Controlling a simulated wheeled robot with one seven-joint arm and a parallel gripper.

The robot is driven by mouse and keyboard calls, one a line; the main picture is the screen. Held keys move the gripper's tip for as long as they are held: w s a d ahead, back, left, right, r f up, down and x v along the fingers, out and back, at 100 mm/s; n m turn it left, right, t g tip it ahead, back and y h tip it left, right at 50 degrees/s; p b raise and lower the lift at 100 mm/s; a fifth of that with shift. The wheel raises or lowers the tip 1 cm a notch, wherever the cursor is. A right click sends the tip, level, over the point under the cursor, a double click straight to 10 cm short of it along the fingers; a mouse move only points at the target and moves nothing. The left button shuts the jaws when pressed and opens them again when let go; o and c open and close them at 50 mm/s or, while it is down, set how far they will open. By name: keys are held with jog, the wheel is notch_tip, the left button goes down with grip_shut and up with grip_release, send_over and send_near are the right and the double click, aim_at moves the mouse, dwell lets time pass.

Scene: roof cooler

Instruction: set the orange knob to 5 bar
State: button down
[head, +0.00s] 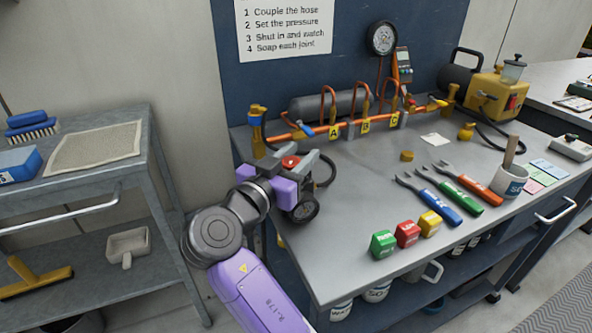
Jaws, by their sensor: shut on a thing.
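My gripper (293,150), with purple and grey parts, is at the near left corner of the grey bench. Its grey fingers are shut on a small red-orange piece, which looks like the orange knob (289,161). The fingers hide most of the knob, and I cannot read any scale or mark on it. A dark round gauge or fitting (303,209) sits just below the gripper, its face too dark to read. A larger dial gauge (382,38) stands above the pipe at the back; its needle is too small to read.
Green, red and yellow blocks (407,233) and several coloured-handled tools (452,195) lie to the right. A black hose (327,172) curves behind my gripper. The bench middle is mostly clear.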

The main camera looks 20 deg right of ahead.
jog(key=shift+s+d+m+g+h+b, duration=0.1)
jog(key=shift+s+m+g+h+b, duration=0.1)
jog(key=shift+m+g+h+b, duration=1.1)
jog(key=shift+g+y+p, duration=0.3)
jog(key=shift+y, duration=0.1)
jog(key=c, duration=0.9)
grip_release()
jog(key=v, duration=0.7)
jog(key=shift+s+a+p, duration=0.15)
jog(key=shift+a+p, duration=0.15)
jog(key=shift+p, duration=0.1)
jog(key=shift+a, duration=0.1)
